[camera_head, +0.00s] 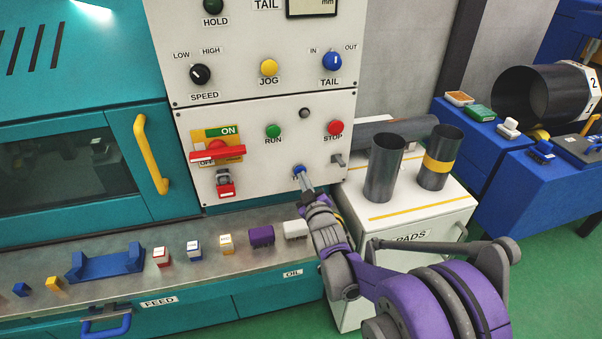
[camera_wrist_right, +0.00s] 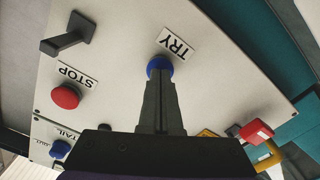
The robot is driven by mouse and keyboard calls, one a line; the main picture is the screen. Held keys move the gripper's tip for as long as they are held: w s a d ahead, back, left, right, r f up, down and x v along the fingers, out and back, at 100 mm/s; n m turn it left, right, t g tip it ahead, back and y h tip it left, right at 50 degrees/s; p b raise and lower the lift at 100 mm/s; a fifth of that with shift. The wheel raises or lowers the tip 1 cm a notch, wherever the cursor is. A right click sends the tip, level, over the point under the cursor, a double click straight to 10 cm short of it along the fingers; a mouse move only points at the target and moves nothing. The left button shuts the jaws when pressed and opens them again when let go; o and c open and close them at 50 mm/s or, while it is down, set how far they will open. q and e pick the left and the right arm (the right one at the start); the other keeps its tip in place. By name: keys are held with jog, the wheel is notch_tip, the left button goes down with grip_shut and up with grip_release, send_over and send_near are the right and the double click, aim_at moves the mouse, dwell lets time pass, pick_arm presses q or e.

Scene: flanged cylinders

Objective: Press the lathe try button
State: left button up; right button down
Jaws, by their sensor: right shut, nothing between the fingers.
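The try button is a round blue button on the white lathe panel (camera_head: 255,170). In the right wrist view the button (camera_wrist_right: 159,64) shows beside the upside-down TRY label (camera_wrist_right: 176,46). My right gripper (camera_head: 302,174) is shut and empty, and its fingertips are right at the button. In the wrist view the closed fingers (camera_wrist_right: 160,85) overlap the button's lower part. I cannot tell whether the tips touch it or how far it is pressed. My left gripper is not in view.
The green RUN button (camera_head: 273,131), red STOP button (camera_head: 335,127), grey lever (camera_head: 339,160) and red switch handle (camera_head: 217,154) surround the spot. Grey cylinders (camera_head: 384,170) stand on a white cabinet at right. Small blocks line the ledge (camera_head: 125,290) below.

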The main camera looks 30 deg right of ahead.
jog(key=shift+w+d, duration=0.15)
jog(key=shift+w, duration=0.4)
dwell(0.4)
jog(key=shift+v, duration=2.85)
jog(key=s+a+f+m+g+y+p, duration=0.1)
jog(key=s+a+g, duration=0.5)
jog(key=s, duration=0.8)
jog(key=s+a+f+m+g+y+p, duration=0.2)
jog(key=s+a+g+p, duration=0.3)
jog(key=s+a, duration=0.4)
jog(key=s+g+y, duration=0.1)
jog(key=s, duration=0.3)
jog(key=shift+s+p, duration=0.4)
jog(key=shift+d+f, duration=0.1)
